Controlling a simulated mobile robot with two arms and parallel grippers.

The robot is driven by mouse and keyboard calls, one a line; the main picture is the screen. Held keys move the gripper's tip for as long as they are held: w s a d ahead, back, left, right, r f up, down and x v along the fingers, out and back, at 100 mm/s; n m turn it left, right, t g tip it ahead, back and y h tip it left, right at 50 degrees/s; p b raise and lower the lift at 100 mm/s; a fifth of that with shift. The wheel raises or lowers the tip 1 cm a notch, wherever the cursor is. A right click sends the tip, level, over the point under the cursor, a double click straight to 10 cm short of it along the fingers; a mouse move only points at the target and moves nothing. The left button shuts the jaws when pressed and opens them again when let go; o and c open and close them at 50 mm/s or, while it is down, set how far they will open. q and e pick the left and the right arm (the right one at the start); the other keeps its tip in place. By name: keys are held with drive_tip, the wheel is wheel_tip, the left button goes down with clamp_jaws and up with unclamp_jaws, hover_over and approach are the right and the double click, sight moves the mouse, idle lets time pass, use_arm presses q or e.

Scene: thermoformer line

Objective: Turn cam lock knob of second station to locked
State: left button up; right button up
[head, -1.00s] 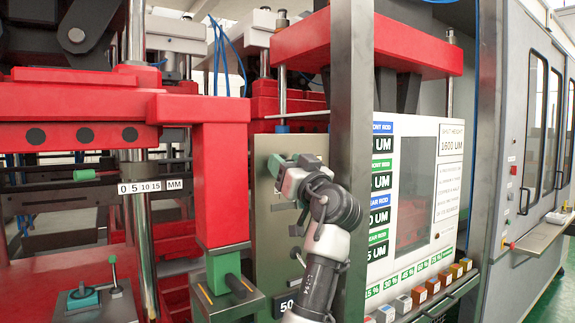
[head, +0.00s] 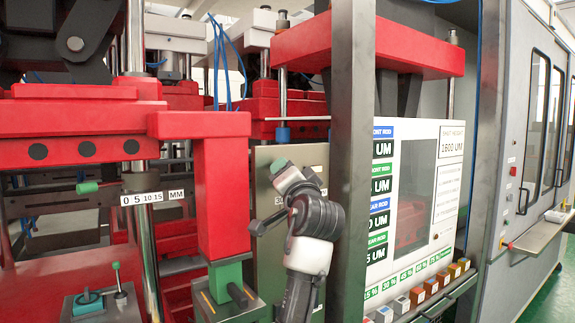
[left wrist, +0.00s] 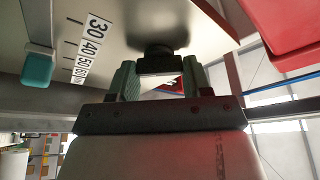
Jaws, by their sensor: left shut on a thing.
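My left gripper (head: 281,169) is at the upper part of the grey metal panel (head: 264,166), in the middle of the head view. The gripper and wrist hide that knob in the head view. A dark lever-like part (head: 266,221) shows on the panel just below the gripper. My right gripper is in neither view.
A teal handle (left wrist: 38,66) beside a printed number scale (left wrist: 91,47) is on the panel in the left wrist view. A red press frame (head: 222,190) is close at the left. A grey post (head: 350,130) and a white display board (head: 410,200) are at the right.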

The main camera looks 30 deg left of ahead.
use_arm(q)
drive_tip(key=shift+r+m+h+p, duration=0.1)
drive_tip(key=shift+m+h+p, duration=0.8)
drive_tip(key=shift+m+p, duration=1.7)
drive_tip(key=shift+m+h+p, duration=0.9)
drive_tip(key=shift+m+p, duration=1.1)
drive_tip(key=shift+p, duration=1.05)
drive_tip(key=o, duration=0.9)
drive_tip(key=b+v, duration=0.4)
drive_tip(key=v, duration=0.6)
drive_tip(key=shift+s+d+r+b, duration=0.1)
drive_tip(key=shift+s+d+b, duration=0.1)
drive_tip(key=shift+d+b, duration=0.15)
